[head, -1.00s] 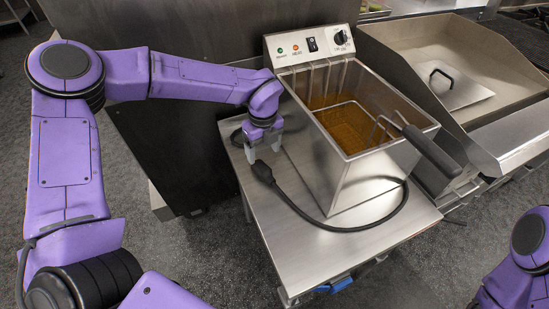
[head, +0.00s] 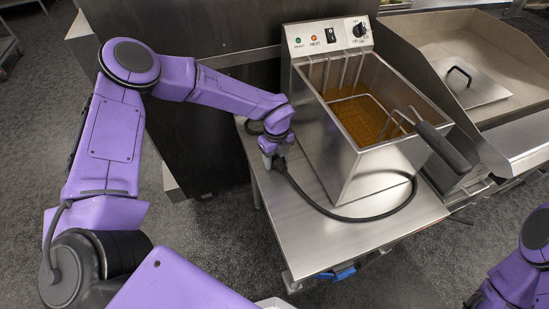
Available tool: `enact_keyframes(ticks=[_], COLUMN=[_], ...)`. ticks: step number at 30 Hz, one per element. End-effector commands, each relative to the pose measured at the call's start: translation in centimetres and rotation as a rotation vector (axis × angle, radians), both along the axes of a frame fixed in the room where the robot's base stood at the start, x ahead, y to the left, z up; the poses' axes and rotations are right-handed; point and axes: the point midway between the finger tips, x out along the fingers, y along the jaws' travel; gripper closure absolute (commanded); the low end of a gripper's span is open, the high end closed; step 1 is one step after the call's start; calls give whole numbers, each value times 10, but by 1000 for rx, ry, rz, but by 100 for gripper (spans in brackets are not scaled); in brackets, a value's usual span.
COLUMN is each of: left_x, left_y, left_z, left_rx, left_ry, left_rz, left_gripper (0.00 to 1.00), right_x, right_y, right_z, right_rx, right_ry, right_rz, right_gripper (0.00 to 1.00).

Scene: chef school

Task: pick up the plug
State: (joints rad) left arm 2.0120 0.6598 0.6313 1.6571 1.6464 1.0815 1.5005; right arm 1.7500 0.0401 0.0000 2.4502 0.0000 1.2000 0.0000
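The black plug (head: 279,164) lies at the left side of the steel table, left of the fryer, on the end of a black cable (head: 345,216) that curves in front of the fryer. My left gripper (head: 274,160) points down over the plug, with its grey fingertips around it. The fingers and the wrist hide much of the plug, so I cannot tell whether they are closed on it. Of my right arm only a purple part shows at the right edge; its gripper is out of view.
The steel fryer (head: 344,178) with a basket in brown oil stands on the steel table (head: 285,220). The black basket handle (head: 444,147) sticks out at the front right. The table's front left is bare.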

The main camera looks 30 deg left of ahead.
Motion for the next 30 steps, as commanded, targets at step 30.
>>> enact_keyframes(ticks=[30], left_x=[0], left_y=[0], left_z=[101], left_rx=[0], left_ry=[0], left_rz=[0], left_gripper=[82], right_x=[0], right_y=[0], right_z=[-10], right_rx=[0], right_ry=[0], right_rz=[0], right_gripper=[57])
